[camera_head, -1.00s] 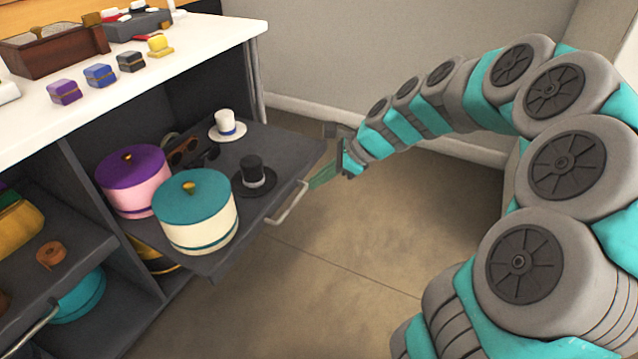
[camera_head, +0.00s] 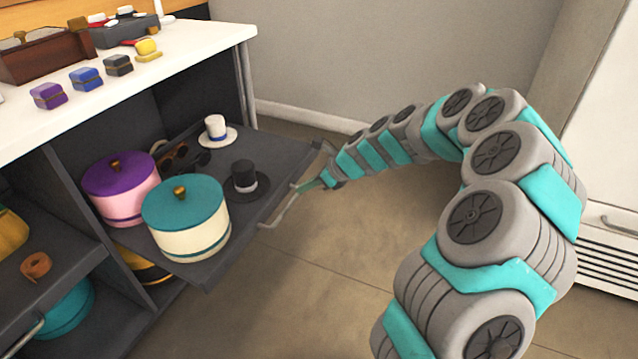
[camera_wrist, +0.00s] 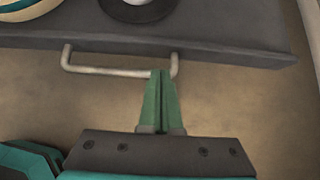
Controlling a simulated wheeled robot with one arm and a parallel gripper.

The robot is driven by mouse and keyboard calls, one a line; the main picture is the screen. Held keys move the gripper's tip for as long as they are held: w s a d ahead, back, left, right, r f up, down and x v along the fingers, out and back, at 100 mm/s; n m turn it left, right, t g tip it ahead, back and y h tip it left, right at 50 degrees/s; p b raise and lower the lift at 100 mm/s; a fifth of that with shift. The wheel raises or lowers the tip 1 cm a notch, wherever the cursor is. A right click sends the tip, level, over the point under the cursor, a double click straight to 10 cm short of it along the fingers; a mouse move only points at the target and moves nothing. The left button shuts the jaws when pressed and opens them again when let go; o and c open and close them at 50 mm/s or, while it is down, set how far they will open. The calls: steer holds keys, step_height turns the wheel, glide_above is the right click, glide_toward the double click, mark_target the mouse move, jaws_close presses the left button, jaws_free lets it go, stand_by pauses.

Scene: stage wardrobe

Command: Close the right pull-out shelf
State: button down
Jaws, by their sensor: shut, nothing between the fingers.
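The right pull-out shelf (camera_head: 222,262) is pulled out of the cabinet. It carries a teal-lidded cream round box (camera_head: 187,225), a purple-lidded pink round box (camera_head: 121,190), a small black top hat (camera_head: 245,178), a small white hat (camera_head: 216,130) and sunglasses (camera_head: 176,158). The shelf's pale bar handle (camera_head: 275,219) runs along its front edge and shows in the wrist view (camera_wrist: 110,71). My gripper (camera_head: 312,186) is at the handle's far end. In the wrist view my shut green fingers (camera_wrist: 161,75) overlap the bar near its right end; whether they touch it I cannot tell.
The white countertop (camera_head: 190,60) above holds several small coloured boxes and a brown tray (camera_head: 50,58). A left shelf (camera_head: 70,262) is also partly out. Open floor (camera_head: 300,300) lies in front. A white vented appliance (camera_head: 610,240) stands at right.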

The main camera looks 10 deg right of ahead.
mark_target(286, 188)
steer(key=shift+w+a, duration=0.85)
steer(key=shift+a, duration=0.3)
steer(key=shift+r, duration=0.1)
